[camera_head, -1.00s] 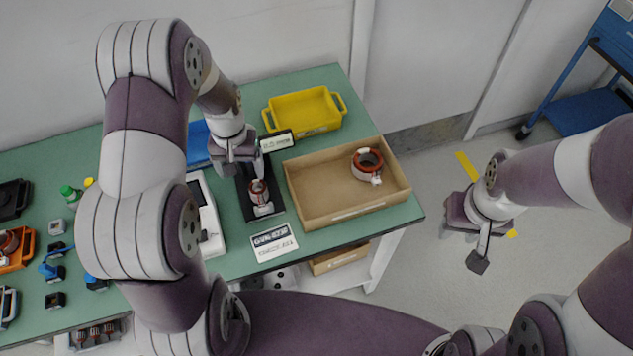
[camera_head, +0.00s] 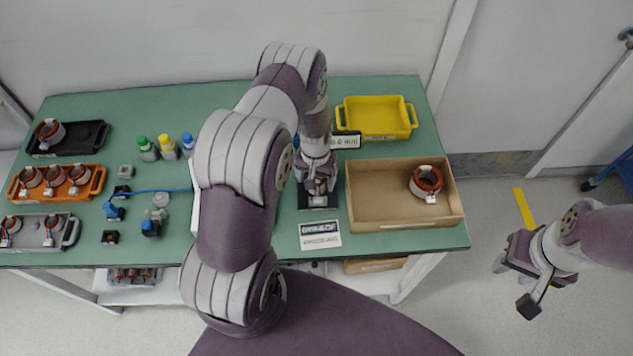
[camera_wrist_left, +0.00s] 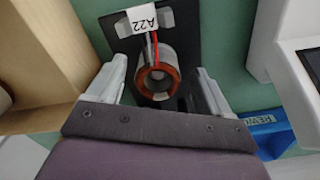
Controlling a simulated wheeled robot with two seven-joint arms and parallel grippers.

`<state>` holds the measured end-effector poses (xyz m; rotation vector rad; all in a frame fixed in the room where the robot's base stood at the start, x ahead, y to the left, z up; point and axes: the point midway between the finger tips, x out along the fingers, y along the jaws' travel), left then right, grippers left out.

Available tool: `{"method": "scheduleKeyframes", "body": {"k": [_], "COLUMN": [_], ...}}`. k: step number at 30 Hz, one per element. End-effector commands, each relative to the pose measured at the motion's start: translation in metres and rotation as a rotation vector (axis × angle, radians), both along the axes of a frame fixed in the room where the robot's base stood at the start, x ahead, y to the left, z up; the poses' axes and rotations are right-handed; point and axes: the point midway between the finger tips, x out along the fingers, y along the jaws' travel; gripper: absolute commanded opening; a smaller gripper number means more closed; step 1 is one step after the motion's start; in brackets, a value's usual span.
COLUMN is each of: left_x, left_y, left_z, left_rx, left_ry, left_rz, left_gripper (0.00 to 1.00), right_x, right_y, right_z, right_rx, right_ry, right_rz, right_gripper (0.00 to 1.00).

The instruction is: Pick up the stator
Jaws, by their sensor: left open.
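A stator (camera_wrist_left: 157,78) with a copper-coloured ring, red and white wires and a white A22 label stands on a black fixture (camera_wrist_left: 185,20) in the left wrist view. My left gripper (camera_wrist_left: 162,88) is open, with one finger on each side of the stator and small gaps visible. In the head view my left gripper (camera_head: 317,188) is down over the black fixture (camera_head: 320,203) and mostly hides the stator. My right gripper (camera_head: 528,285) hangs over the floor to the right, away from the table; its jaws are unclear.
A cardboard box (camera_head: 385,222) with another stator (camera_head: 426,182) stands right of the fixture. A yellow bin (camera_head: 376,134) is behind it. Black (camera_head: 92,138), orange (camera_head: 85,187) and grey (camera_head: 60,235) trays with stators are at the left. A printed label (camera_head: 320,236) lies in front.

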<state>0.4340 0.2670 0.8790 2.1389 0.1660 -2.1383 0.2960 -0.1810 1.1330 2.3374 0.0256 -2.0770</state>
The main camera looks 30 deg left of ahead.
Motion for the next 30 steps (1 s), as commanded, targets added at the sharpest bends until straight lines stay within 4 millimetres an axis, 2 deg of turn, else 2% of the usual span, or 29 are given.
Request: {"method": "scheduleKeyframes", "body": {"k": [1, 2, 7, 8, 17, 20, 25, 30], "left_x": [0.000, 0.000, 0.000, 0.000, 0.001, 0.001, 0.001, -0.006], "left_y": [0.000, 0.000, 0.000, 0.000, 0.000, 0.000, 0.000, -0.038], "left_z": [0.000, 0.000, 0.000, 0.000, 0.003, 0.011, 0.038, 0.061], "left_rx": [0.000, 0.000, 0.000, 0.000, 0.000, 0.000, 0.001, 0.000], "left_ry": [0.000, 0.000, 0.000, 0.000, -0.001, -0.002, -0.005, -0.003], "left_rz": [0.000, 0.000, 0.000, 0.000, 0.000, 0.000, 0.000, -0.006], "left_gripper": [0.80, 0.74, 0.19, 0.15, 0.15, 0.15, 0.15, 0.15], "right_x": [0.000, 0.000, 0.000, 0.000, 0.000, 0.000, 0.000, 0.000], "right_y": [0.000, 0.000, 0.000, 0.000, 0.000, 0.000, 0.000, 0.000], "right_z": [0.000, 0.000, 0.000, 0.000, -0.002, -0.005, -0.016, -0.025], "right_rx": [0.000, 0.000, 0.000, 0.000, 0.000, 0.000, 0.000, 0.000], "right_ry": [0.000, 0.000, 0.000, 0.000, 0.000, 0.000, 0.000, 0.000], "right_rz": [0.000, 0.000, 0.000, 0.000, 0.000, 0.000, 0.000, 0.000], "right_gripper": [0.39, 0.39, 0.39, 0.39, 0.39, 0.39, 0.39, 0.39]}}
